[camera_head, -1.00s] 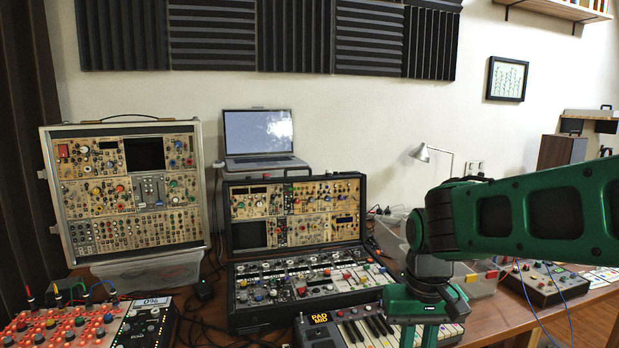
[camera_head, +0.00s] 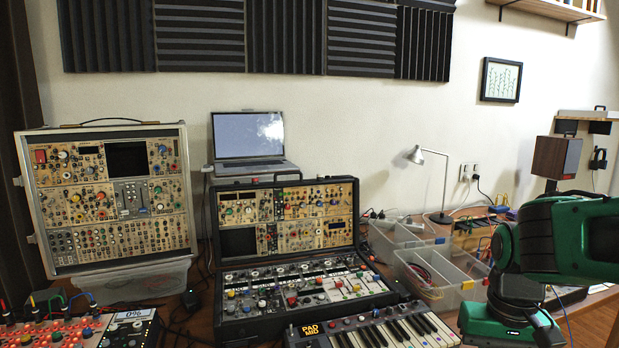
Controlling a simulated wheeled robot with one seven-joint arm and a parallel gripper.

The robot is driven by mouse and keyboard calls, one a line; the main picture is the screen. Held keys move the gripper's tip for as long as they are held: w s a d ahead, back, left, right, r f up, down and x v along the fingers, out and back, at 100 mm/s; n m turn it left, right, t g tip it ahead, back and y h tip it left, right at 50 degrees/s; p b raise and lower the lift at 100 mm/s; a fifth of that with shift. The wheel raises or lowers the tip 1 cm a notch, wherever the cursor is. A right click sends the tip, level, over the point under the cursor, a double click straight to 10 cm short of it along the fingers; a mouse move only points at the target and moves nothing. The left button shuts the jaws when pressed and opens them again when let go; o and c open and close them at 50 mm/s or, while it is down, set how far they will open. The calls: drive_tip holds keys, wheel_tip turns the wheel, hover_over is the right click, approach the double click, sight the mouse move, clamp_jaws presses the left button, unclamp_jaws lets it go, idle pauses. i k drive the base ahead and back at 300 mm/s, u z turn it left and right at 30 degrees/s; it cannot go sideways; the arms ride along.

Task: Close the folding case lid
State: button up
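The black folding case stands open on the table in the middle of the head view. Its lid (camera_head: 357,205) is upright and holds tan synth panels. Its base (camera_head: 222,322) lies flat in front, with knobs and modules facing up. My green arm comes in from the right edge. My gripper (camera_head: 512,335) is at the lower right, right of the case and apart from it. The fingers are cut off or hidden at the bottom of the picture, so their opening does not show.
A keyboard (camera_head: 385,335) lies right in front of the case. Clear divided bins (camera_head: 440,280) stand right of it. A laptop (camera_head: 248,140) sits on a stand behind the lid. A silver synth case (camera_head: 110,195) stands at left. A lamp (camera_head: 443,185) is behind the bins.

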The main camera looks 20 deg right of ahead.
sight(271, 232)
drive_tip(key=z, duration=0.05)
drive_tip(key=i, duration=1)
drive_tip(key=u, duration=0.05)
